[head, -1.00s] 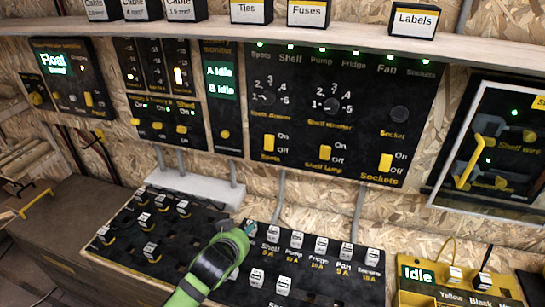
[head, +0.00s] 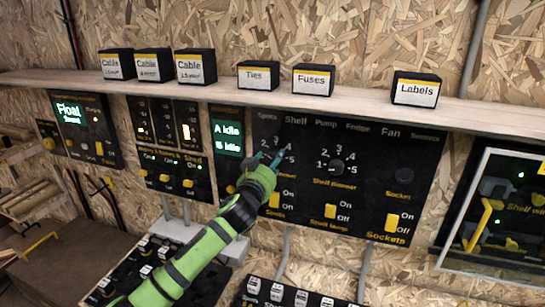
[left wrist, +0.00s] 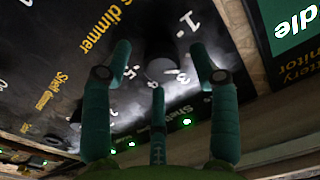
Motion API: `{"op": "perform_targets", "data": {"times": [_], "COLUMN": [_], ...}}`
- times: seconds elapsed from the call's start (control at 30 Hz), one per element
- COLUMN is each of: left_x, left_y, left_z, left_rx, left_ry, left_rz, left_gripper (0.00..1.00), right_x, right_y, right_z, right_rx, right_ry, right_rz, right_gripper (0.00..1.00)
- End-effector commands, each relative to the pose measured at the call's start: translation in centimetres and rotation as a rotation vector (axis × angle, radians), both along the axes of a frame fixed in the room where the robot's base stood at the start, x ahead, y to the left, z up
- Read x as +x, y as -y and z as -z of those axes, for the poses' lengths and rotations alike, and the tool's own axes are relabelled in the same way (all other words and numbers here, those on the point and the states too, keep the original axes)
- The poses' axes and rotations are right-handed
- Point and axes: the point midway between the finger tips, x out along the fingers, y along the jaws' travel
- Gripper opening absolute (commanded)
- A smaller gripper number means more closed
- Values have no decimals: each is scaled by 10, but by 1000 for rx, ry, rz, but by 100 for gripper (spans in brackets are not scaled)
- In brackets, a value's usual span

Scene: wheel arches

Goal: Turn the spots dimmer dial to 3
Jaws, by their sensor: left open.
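The spots dimmer dial (left wrist: 160,52) is a dark round knob on the black panel, seen between my fingers in the left wrist view, with white numerals such as 1 and 3 around it. Its pointer setting cannot be read. In the head view my left gripper (head: 271,158) is in front of this dial and mostly hides it. My left gripper is open, with its green fingers spread around the dial; contact cannot be told. My right gripper is not in view.
The shelf dimmer dial (head: 337,167) sits to the right on the same panel. The yellow spots switch (head: 274,200) is just below my gripper. A wooden shelf (head: 350,104) with several boxes juts out above. A display panel (head: 227,136) is close on the left.

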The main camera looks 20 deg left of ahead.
Motion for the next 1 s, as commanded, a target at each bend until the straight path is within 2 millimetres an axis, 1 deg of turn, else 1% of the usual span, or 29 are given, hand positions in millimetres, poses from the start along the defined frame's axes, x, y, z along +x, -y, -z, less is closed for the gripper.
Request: {"op": "perform_targets", "data": {"times": [0.1,0.2,0.53,0.57,0.6,0.67,0.7,1.0], "left_x": [11,15,18,18,18,18,17,17], "left_y": [0,0,1,1,1,0,0,0], "left_z": [-1,0,1,1,1,0,1,2], "left_rx": [1,0,1,1,1,1,1,3], "left_ry": [0,0,0,0,0,0,-1,-4], "left_rz": [-1,0,1,1,1,1,1,-1], "left_gripper": [60,60,60,52,36,12,4,4], "right_x": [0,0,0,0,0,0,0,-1], "right_y": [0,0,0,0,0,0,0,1], "right_z": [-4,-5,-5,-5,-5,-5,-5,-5], "right_rx": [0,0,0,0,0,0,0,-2], "right_ry": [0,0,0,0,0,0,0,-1], "right_rz": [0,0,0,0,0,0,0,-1], "right_gripper": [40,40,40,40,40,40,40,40]}}
